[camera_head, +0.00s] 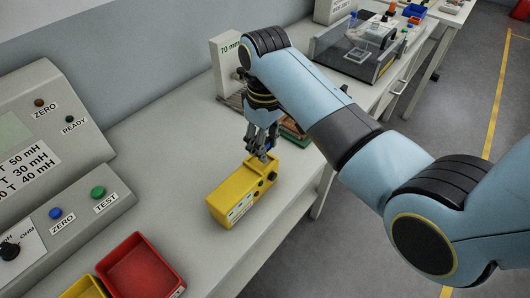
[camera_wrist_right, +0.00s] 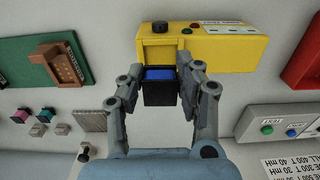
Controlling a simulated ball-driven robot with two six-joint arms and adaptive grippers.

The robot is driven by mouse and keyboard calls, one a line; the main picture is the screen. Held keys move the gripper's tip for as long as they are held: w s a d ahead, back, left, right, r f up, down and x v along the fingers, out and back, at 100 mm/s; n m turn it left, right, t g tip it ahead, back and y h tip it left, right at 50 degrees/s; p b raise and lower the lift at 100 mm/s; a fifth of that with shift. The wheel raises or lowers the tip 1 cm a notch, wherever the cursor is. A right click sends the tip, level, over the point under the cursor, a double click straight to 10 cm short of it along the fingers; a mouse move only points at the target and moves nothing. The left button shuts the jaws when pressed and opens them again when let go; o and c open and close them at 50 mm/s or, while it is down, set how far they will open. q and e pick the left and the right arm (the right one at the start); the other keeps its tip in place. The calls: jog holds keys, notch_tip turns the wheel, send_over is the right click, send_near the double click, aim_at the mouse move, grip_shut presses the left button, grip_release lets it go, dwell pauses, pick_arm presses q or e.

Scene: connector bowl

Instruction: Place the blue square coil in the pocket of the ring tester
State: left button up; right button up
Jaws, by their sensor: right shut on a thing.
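The yellow ring tester (camera_head: 232,198) lies on the bench below my right gripper (camera_head: 261,148). It also shows in the right wrist view (camera_wrist_right: 225,54), with its open-fronted pocket at the left end. My right gripper (camera_wrist_right: 173,88) is shut on the blue square coil (camera_wrist_right: 159,74), which has a dark lower part. The coil is at the pocket's mouth in the wrist view; I cannot tell whether it touches the tester. In the head view only a bit of blue shows between the fingers (camera_head: 270,143). My left gripper is not in view.
A large grey meter with ZERO and TEST buttons (camera_head: 70,210) stands at left. A red bin (camera_head: 140,268) and a yellow bin (camera_head: 84,288) are at the front. A green board with a brown block (camera_wrist_right: 68,66) and several small coloured parts (camera_wrist_right: 45,114) lie near the tester.

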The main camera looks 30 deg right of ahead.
notch_tip(320, 180, down, 4)
jog(key=shift+r+p, duration=0.25)
jog(key=shift+p, duration=0.1)
jog(key=shift+f, duration=0.2)
jog(key=shift+f, duration=0.15)
jog(key=o, duration=1.1)
jog(key=shift+o, duration=0.2)
notch_tip(320, 180, up, 12)
jog(key=shift+r+b, duration=0.2)
jog(key=shift+b, duration=0.6)
